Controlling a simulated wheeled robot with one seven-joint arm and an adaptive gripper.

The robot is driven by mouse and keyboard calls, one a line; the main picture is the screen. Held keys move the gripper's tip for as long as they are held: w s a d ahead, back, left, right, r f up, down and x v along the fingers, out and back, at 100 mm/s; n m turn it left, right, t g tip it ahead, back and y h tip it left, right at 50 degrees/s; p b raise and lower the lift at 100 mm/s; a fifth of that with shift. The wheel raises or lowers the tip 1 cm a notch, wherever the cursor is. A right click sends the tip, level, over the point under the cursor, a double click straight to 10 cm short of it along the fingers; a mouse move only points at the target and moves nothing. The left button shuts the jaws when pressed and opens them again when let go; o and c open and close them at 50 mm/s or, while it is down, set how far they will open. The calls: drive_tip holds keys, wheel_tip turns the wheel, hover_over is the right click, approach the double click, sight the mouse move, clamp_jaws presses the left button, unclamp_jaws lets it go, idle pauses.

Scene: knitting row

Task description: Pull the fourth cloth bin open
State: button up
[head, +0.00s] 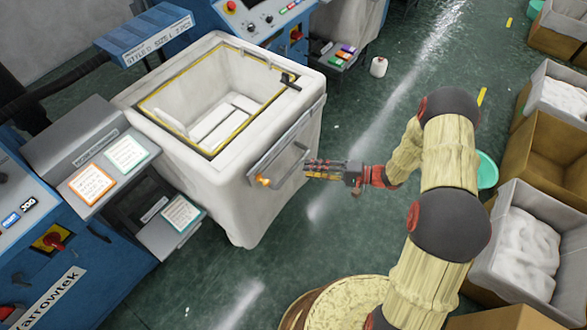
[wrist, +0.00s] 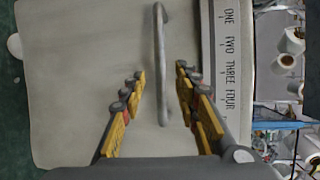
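A white cloth bin (head: 225,190) with an open top and a yellow-edged rim stands out from between the blue machines in the head view. White pieces lie inside it. Its front carries a grey metal handle (wrist: 160,60) and, in the wrist view, a label strip (wrist: 228,70) reading ONE TWO THREE FOUR. My gripper (head: 312,170) is at the bin's front. In the wrist view its fingers (wrist: 160,76) are spread, one on each side of the handle, with gaps to it.
A blue machine console with cards (head: 92,184) stands close on the bin's left. Another blue machine (head: 262,18) is behind it. Crates of white material (head: 527,245) line the right side.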

sight(293, 167)
drive_tip(key=shift+b+x, duration=0.9)
drive_tip(key=shift+x, duration=2.7)
drive_tip(key=shift+c, duration=0.5)
clamp_jaws()
